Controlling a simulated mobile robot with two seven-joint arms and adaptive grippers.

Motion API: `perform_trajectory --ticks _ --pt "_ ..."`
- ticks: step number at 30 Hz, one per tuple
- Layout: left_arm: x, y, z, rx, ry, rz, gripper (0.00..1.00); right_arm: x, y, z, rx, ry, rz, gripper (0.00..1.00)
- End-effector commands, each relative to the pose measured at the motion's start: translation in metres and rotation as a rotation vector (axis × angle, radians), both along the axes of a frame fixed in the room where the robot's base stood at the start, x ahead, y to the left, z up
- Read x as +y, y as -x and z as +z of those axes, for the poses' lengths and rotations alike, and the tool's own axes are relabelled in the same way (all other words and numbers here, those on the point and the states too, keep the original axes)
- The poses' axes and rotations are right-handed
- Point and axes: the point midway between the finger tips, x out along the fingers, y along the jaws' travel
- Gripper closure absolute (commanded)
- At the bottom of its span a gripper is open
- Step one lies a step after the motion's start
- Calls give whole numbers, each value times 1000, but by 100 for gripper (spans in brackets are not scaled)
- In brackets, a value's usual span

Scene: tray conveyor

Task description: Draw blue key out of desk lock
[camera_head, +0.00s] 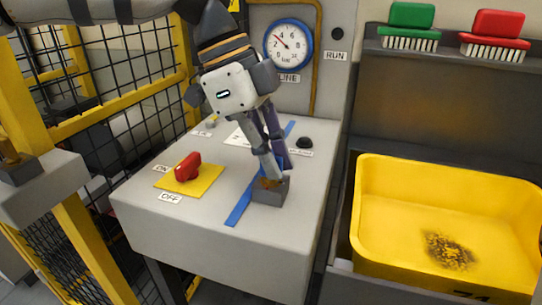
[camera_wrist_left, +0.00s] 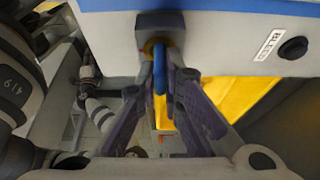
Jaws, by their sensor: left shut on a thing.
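My left gripper (camera_head: 268,174) reaches down from the upper left to the grey desk lock (camera_head: 271,194) on the console top. In the left wrist view its two fingers (camera_wrist_left: 161,80) are shut on the blue key (camera_wrist_left: 160,78). The key's upper end overlaps the brass face of the lock (camera_wrist_left: 157,29); I cannot tell how deep it sits. In the head view the fingers mostly hide the key. My right gripper is not in view.
A red switch (camera_head: 187,167) on a yellow plate is left of the lock. A blue stripe (camera_head: 240,205) and a black button (camera_head: 304,142) are near it. A yellow bin (camera_head: 372,215) stands to the right. A mesh fence (camera_head: 130,115) is on the left.

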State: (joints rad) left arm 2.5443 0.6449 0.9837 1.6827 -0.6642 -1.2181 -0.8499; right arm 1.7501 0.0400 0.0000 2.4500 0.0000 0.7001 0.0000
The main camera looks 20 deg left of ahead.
Motion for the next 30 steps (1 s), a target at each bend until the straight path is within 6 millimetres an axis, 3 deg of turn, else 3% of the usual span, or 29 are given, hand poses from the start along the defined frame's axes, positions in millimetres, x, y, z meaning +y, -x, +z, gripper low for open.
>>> perform_trajectory --ticks 30 --pt "0 0 36 -1 0 0 100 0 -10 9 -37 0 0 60"
